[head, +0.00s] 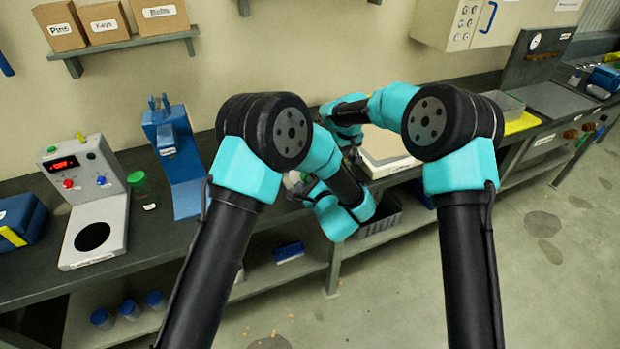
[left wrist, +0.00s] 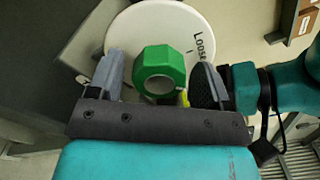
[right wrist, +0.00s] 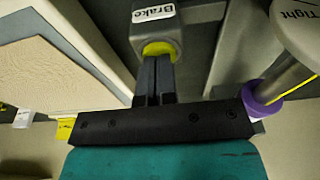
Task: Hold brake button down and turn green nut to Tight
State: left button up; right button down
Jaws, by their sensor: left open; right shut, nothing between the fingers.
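The green nut (left wrist: 160,70) sits on a white dial (left wrist: 200,18) marked Loose in the left wrist view. A yellow pointer (left wrist: 186,97) shows beside the nut. My left gripper (left wrist: 158,75) is open, with one finger on each side of the nut and gaps visible between. In the right wrist view, the yellow-green brake button (right wrist: 158,49) sits under a grey block (right wrist: 152,28) labelled Brake. My right gripper (right wrist: 157,62) is shut and empty, its fingertips at the button; whether it is pressed in, I cannot tell. My arms largely hide this spot in the head view.
In the right wrist view, a purple ring (right wrist: 260,98) on a shaft and the dial's Tight label (right wrist: 299,14) are close on the right. In the head view, a grey device with a red display (head: 85,185) and a blue stand (head: 175,155) stand left on the bench.

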pick_arm(q)
jog(key=n, duration=0.8)
jog(key=shift+c, duration=0.3)
